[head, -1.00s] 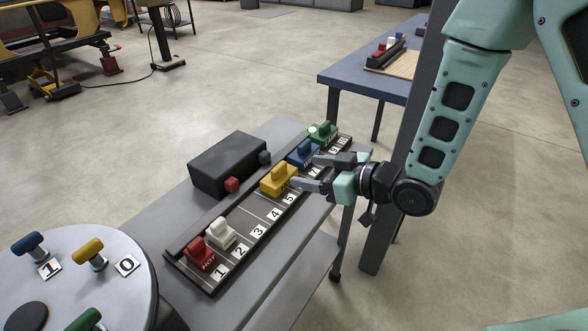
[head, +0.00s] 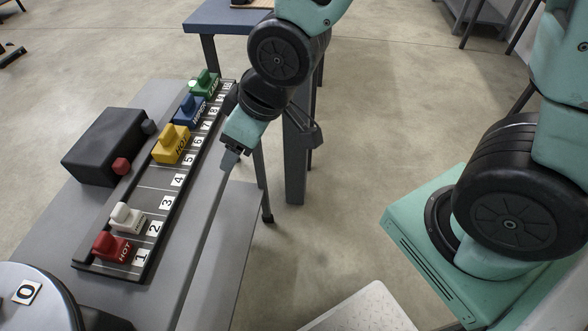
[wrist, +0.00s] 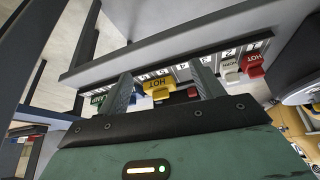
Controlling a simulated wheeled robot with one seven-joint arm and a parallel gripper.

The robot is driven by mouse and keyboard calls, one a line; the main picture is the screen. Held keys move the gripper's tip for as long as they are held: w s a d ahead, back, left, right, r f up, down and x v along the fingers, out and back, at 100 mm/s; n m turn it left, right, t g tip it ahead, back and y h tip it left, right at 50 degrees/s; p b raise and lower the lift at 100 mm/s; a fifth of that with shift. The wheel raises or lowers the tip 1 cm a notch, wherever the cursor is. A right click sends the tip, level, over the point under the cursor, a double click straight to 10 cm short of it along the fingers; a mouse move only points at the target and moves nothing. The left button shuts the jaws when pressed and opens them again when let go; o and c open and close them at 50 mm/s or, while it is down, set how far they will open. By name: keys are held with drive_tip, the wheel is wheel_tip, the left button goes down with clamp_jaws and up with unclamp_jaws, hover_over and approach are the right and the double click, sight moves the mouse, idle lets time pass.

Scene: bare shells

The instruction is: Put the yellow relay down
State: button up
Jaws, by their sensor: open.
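In the wrist view the yellow relay (wrist: 158,87) shows beyond and between my fingers. My gripper (head: 230,158) hangs to the right of the rail, past the table's edge, with nothing in it. It is apart from the relay. In the wrist view my gripper (wrist: 163,82) has its two fingers spread wide.
Blue (head: 188,108) and green (head: 204,84) relays stand farther along the rail, white (head: 126,218) and red (head: 112,247) ones nearer. A black box (head: 105,148) lies left of the rail. Slots 3 and 4 look empty.

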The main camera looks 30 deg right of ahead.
drive_tip(key=s+d+r+g+h, duration=0.1)
drive_tip(key=s+r+g, duration=0.1)
drive_tip(key=s, duration=0.4)
drive_tip(key=s+d+r+g+h, duration=0.1)
drive_tip(key=s+r+g, duration=0.1)
drive_tip(key=s, duration=0.5)
drive_tip(key=shift+d+m+h, duration=0.3)
drive_tip(key=shift+d+m, duration=0.05)
drive_tip(key=shift+m, duration=0.05)
drive_tip(key=shift+r, duration=0.15)
